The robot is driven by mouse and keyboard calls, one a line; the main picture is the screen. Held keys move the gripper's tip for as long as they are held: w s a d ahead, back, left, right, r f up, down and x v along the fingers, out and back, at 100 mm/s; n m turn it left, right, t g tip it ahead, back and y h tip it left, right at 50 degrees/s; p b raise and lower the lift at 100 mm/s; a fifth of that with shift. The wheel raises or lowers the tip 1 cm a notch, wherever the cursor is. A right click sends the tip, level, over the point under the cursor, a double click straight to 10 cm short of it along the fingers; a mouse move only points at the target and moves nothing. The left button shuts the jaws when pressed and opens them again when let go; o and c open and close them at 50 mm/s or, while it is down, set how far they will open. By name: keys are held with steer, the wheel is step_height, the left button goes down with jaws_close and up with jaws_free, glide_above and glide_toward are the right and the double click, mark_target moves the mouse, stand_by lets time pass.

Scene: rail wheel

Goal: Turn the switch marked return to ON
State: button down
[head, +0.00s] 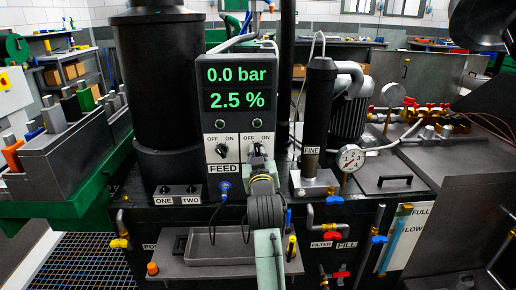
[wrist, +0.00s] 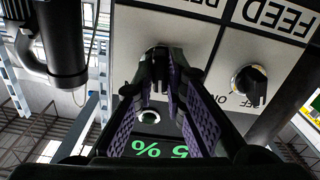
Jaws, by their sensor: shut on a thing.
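A grey control box (head: 210,131) shows "0.0 bar" and "2.5 %" in green, with two OFF/ON rotary switches below. The left one, the FEED switch (head: 222,150), is black with a light pointer mark; it also shows in the upside-down wrist view (wrist: 249,84). My gripper (head: 258,152) is at the right switch and covers its label in the head view. In the wrist view my fingertips (wrist: 161,66) are closed around the right switch's knob (wrist: 152,51). That knob is mostly hidden, so its pointer direction cannot be read. Its label is cut off at the top edge.
A black cylinder labelled FINE (head: 319,110) and a pressure gauge (head: 350,158) stand right of the box. A large black tank (head: 160,90) stands close on its left. A grey tray (head: 215,250) lies below, beside my arm.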

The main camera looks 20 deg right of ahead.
steer(key=shift+m, duration=0.3)
steer(key=m+p, duration=0.2)
steer(key=m, duration=0.1)
steer(key=shift+r, duration=0.1)
steer(key=shift+m+p, duration=0.35)
steer(key=shift+m, duration=0.45)
steer(key=m+p, duration=0.1)
steer(key=m, duration=0.1)
steer(key=shift+m+p, duration=0.4)
steer(key=c, duration=1.5)
jaws_free()
